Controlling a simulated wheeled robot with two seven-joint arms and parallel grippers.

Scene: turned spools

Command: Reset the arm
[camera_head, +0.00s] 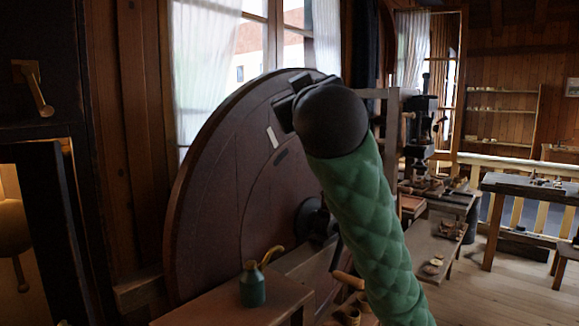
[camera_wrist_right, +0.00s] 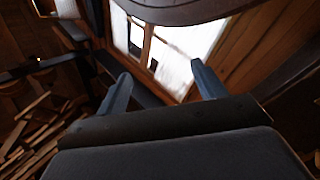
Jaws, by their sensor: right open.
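My right arm rises from the bottom of the head view in a green quilted sleeve. Its dark right gripper (camera_head: 290,98) is raised in front of the upper part of a large wooden wheel (camera_head: 220,190). Its fingers are partly hidden behind the dark wrist there. In the right wrist view the two fingers of the right gripper (camera_wrist_right: 162,80) stand wide apart with nothing between them. Beyond them are a bright window (camera_wrist_right: 175,55) and a curved dark rim at the top. My left gripper is not in view.
A small green oil can (camera_head: 253,284) stands on a wooden surface (camera_head: 220,307) below the wheel. A low bench (camera_head: 435,250) with small wooden pieces and a worktable (camera_head: 530,187) stand to the right. Open floor (camera_head: 495,290) shows at the lower right.

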